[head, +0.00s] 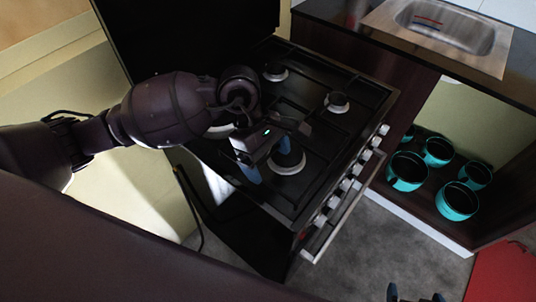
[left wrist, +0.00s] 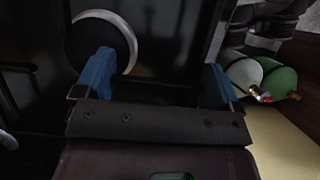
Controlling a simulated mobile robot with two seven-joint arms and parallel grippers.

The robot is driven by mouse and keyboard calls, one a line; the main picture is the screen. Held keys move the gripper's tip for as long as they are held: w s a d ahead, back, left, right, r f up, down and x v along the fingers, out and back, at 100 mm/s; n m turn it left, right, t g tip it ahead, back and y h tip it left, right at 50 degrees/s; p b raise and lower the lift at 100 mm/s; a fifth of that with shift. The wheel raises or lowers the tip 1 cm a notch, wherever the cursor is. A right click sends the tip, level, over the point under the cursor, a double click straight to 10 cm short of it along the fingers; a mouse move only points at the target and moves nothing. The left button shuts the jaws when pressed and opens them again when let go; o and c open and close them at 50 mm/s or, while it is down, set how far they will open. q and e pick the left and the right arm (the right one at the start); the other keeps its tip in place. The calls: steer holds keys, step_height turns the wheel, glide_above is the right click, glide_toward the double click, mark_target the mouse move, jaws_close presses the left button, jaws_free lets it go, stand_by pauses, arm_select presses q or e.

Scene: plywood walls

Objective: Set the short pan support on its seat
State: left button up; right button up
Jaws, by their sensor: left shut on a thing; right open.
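The black hob (head: 345,125) has several burners with pale rings. My left gripper (head: 276,158) is over its left front part, beside a front burner (head: 287,160). In the left wrist view, my left gripper's blue fingers (left wrist: 157,78) stand wide apart, shut on a dark piece (left wrist: 160,90), which I take to be the short pan support. Its outline hardly shows against the black hob, and my gripper and arm hide part of it. I cannot tell whether it touches its seat. My right gripper (head: 415,294) is open and empty at the bottom edge of the head view.
Knobs and an oven handle (head: 345,215) run along the hob's front. A dark raised panel (head: 190,35) stands behind it. To the right are a sink (head: 445,30) and a low shelf with several teal pots (head: 457,201). Grey floor (head: 370,260) lies free in front.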

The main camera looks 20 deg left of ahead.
arm_select(q)
steer(key=shift+f+b, duration=0.75)
steer(key=shift+f, duration=0.55)
arm_select(e)
steer(key=shift+s+f, duration=0.2)
steer(key=shift+f, duration=0.4)
steer(key=shift+s+f, duration=0.15)
steer(key=shift+f, duration=0.4)
arm_select(q)
steer(key=shift+f, duration=0.2)
arm_select(e)
steer(key=shift+s+f, duration=0.1)
steer(key=shift+f, duration=0.1)
